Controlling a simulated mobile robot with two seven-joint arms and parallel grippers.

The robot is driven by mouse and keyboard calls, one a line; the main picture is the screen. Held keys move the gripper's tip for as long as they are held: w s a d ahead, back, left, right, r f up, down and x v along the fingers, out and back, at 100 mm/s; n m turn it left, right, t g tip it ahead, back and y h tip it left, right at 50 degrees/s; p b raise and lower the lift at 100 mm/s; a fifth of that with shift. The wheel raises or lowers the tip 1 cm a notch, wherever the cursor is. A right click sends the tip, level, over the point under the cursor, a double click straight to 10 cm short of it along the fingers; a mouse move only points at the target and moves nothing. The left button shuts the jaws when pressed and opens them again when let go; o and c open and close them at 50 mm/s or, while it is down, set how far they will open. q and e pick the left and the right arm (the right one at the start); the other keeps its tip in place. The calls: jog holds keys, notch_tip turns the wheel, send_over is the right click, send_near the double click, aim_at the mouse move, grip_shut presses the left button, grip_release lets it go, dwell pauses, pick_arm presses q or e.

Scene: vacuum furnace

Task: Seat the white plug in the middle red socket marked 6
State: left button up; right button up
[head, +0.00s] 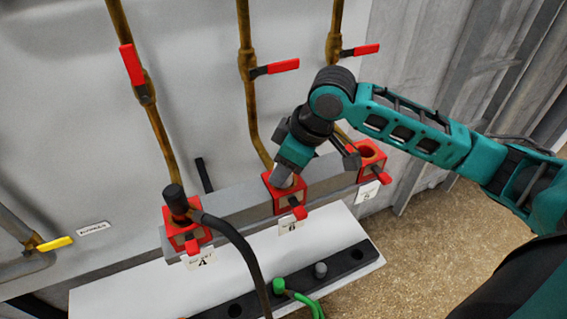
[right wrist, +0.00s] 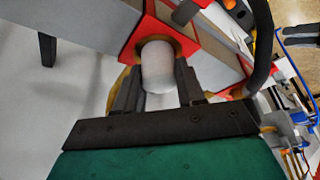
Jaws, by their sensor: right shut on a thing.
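My right gripper (head: 284,172) comes down over the middle red socket (head: 285,200), whose tag (head: 291,224) hangs below it. In the right wrist view the gripper (right wrist: 158,92) is shut on the white plug (right wrist: 158,70), a smooth white cylinder between the two dark fingers. The plug's far end is at the brass ring of the red socket (right wrist: 150,28) and looks in line with its opening. How deep it sits is hidden. In the head view the gripper hides most of the plug. My left gripper is not in view.
The left red socket (head: 186,236) holds a black plug (head: 176,197) with a thick cable (head: 245,250). The right red socket (head: 369,172) looks open, close to my wrist. A black strip (head: 345,263) below holds a green plug (head: 279,286). Pipes with red levers (head: 283,66) stand behind.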

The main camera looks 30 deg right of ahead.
jog(key=shift+f, duration=0.15)
jog(key=o, duration=1.2)
jog(key=v, duration=1.3)
jog(key=shift+w, duration=0.1)
jog(key=shift+f, duration=0.1)
